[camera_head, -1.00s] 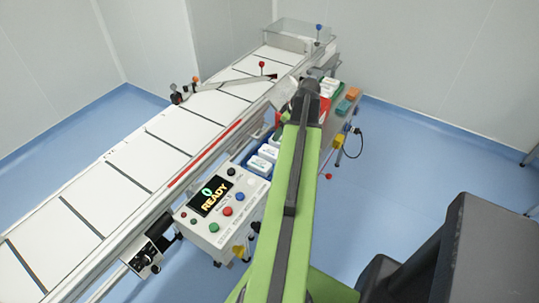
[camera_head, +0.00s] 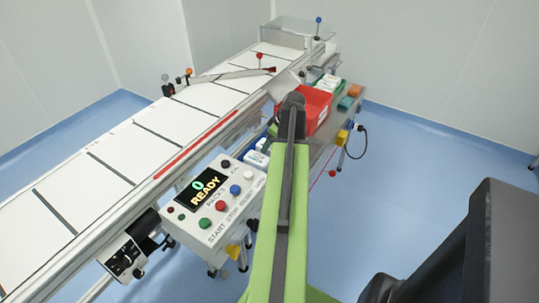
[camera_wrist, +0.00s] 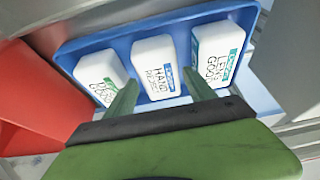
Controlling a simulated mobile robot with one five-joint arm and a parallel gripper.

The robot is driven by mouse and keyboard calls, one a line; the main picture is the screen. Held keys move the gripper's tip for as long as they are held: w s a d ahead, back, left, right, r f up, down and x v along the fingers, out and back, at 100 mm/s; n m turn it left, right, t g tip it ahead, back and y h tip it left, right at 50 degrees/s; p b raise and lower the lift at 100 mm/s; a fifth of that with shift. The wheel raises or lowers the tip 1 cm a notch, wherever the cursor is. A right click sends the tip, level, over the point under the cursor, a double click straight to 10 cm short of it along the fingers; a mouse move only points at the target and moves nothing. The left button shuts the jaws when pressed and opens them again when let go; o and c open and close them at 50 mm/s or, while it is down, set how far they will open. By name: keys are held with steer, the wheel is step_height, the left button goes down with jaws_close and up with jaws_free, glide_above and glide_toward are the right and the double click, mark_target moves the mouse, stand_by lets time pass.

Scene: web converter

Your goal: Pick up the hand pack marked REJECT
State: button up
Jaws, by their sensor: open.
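The white hand pack (camera_wrist: 156,68) is in the middle of a row of three packs in the wrist view. Its label reads HAND, with a word below that looks like REJECT, and has a blue band. It lies in a blue tray (camera_wrist: 85,42) between a pack marked LENS GOOD (camera_wrist: 218,53) on the right and another on the left (camera_wrist: 101,78) that seems to read GOOD. My gripper (camera_wrist: 160,80) is open, with one green finger to each side of the hand pack's near part. In the head view, my arm hides the gripper and most of the tray.
A red bin (camera_head: 318,104) stands just beyond the tray; it also shows at left in the wrist view (camera_wrist: 35,105). A control box reading READY (camera_head: 212,205) and the conveyor (camera_head: 140,150) lie to the left.

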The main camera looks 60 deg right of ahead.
steer(key=shift+b+x, duration=0.45)
steer(key=shift+x, duration=0.7)
steer(key=shift+r, duration=0.1)
steer(key=shift+f, duration=0.25)
steer(key=shift+s, duration=0.1)
steer(key=shift+c, duration=0.3)
steer(key=c, duration=1.2)
